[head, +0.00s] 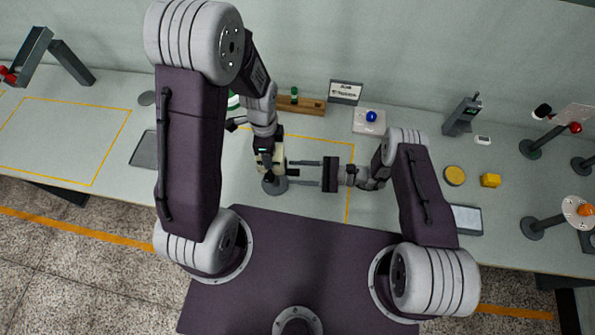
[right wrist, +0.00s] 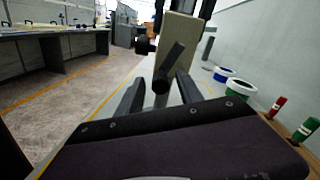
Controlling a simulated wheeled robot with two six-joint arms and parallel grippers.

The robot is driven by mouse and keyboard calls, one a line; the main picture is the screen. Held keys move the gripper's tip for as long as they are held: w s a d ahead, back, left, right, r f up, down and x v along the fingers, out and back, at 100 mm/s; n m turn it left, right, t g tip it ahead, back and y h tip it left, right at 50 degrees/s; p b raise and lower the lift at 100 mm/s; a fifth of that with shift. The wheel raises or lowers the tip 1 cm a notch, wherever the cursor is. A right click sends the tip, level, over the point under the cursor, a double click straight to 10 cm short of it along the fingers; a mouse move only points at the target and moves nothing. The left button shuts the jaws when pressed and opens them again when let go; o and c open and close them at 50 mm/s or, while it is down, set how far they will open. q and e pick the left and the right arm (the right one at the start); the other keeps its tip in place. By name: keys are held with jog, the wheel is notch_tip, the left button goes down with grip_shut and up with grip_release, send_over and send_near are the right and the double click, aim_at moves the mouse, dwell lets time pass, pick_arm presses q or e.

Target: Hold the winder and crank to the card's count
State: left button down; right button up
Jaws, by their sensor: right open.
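The winder is a beige block (right wrist: 182,40) on a round grey base (head: 275,185), upright on the table in front of me. Its dark crank arm (right wrist: 171,64) slants down to a round knob (right wrist: 160,84) in the right wrist view. My right gripper (head: 291,173) is open and points left at the winder, with the knob between its spread fingers and not clamped. My left gripper (head: 267,147) comes down over the top of the winder; its own arm hides much of it, so its grip is unclear.
A wooden rack (head: 302,104) with a green spool stands behind the winder. A blue ball sits on a pale plate (head: 368,128).

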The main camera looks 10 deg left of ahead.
grip_shut()
jog(key=shift+s, duration=0.1)
jog(key=m, duration=0.1)
jog(key=s+m, duration=0.1)
jog(key=m, duration=0.1)
jog(key=shift+r, duration=0.3)
jog(key=shift+s+d+r+m, duration=0.1)
jog(key=shift+s+r+m, duration=0.3)
jog(key=shift+m, duration=1)
jog(key=shift+s+r+m, duration=0.25)
jog(key=shift+r+m, duration=0.4)
jog(key=shift+m, duration=0.75)
jog(key=shift+s+d+r+m, duration=0.1)
jog(key=shift+s+r+m, duration=0.3)
jog(key=shift+m, duration=1)
jog(key=shift+w+r, duration=0.1)
jog(key=shift+r, duration=0.05)
